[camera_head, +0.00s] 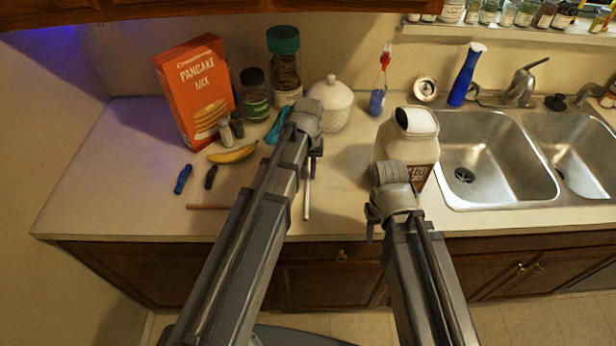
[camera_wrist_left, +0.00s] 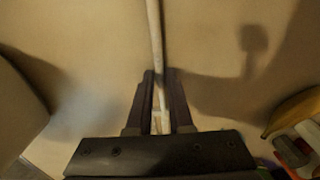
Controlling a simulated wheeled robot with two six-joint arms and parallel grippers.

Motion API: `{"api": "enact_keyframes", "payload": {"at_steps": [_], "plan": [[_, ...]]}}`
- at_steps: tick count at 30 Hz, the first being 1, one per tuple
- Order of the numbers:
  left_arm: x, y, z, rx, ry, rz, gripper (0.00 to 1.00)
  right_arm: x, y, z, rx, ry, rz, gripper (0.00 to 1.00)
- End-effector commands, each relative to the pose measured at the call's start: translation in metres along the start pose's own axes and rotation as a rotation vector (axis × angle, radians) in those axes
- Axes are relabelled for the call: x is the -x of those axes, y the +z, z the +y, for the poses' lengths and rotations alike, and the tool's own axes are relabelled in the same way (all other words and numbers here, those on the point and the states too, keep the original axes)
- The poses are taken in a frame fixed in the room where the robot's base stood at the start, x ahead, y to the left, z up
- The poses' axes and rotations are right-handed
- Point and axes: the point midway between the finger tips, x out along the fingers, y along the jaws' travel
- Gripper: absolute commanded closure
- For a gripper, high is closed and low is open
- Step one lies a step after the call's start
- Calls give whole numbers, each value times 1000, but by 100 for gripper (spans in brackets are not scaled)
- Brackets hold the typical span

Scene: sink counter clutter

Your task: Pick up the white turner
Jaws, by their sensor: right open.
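The white turner (camera_head: 307,196) shows as a thin pale handle just right of my left gripper (camera_head: 314,164) in the head view. In the left wrist view its handle (camera_wrist_left: 154,38) runs from the top edge down between the fingers of my left gripper (camera_wrist_left: 159,98). These fingers are close together on the handle, with it filling the narrow gap. The turner's head is hidden, and I cannot tell whether it touches the counter. My right gripper (camera_head: 373,222) is open in front of the white jug, its fingers mostly hidden by its wrist.
A white jug (camera_head: 408,146) stands by the double sink (camera_head: 490,150). The left front counter (camera_head: 110,195) is clear.

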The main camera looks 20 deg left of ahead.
Motion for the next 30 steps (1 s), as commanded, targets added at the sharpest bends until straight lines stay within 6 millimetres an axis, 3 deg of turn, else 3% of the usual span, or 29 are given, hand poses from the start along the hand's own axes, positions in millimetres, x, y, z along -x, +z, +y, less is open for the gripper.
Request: {"api": "enact_keyframes", "payload": {"at_steps": [5, 22, 30], "plan": [[0, 0, 0, 0, 0, 0, 100, 0, 0, 0, 0, 0, 0, 51], [1, 0, 0, 0, 0, 0, 100, 1, 0, 0, 0, 0, 0, 51], [18, 0, 0, 0, 0, 0, 100, 18, 1, 2, 0, 0, 0, 51]]}}
